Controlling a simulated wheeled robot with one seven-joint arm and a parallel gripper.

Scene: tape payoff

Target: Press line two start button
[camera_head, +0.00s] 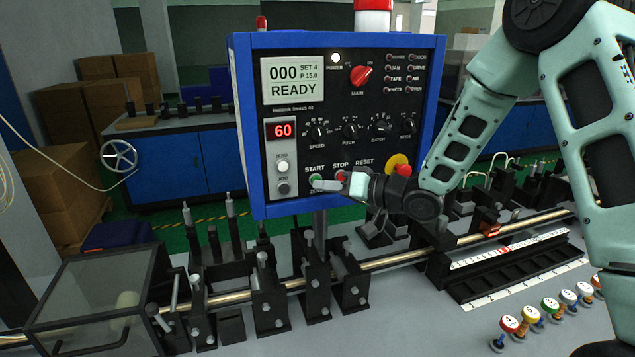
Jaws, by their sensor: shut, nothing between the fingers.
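The blue-framed control panel (240,140) stands at the centre, with a black face and a screen (293,80) reading "000 SET 4 P 15.0 READY". The green START button (316,178) is at the lower left of the panel, with the red STOP button (340,175) to its right. My gripper (322,185) is shut and empty, reaching in from the right. Its tip is at the START button and covers part of it; I cannot tell whether it touches. The words "line two" are not readable anywhere on the panel.
A yellow-ringed red knob (399,164) sits right of RESET, close behind my arm. Black roller stands and a brass rod (400,257) run below the panel. Numbered coloured knobs (509,324) stand at the lower right. A clear-sided box (95,300) is at the lower left.

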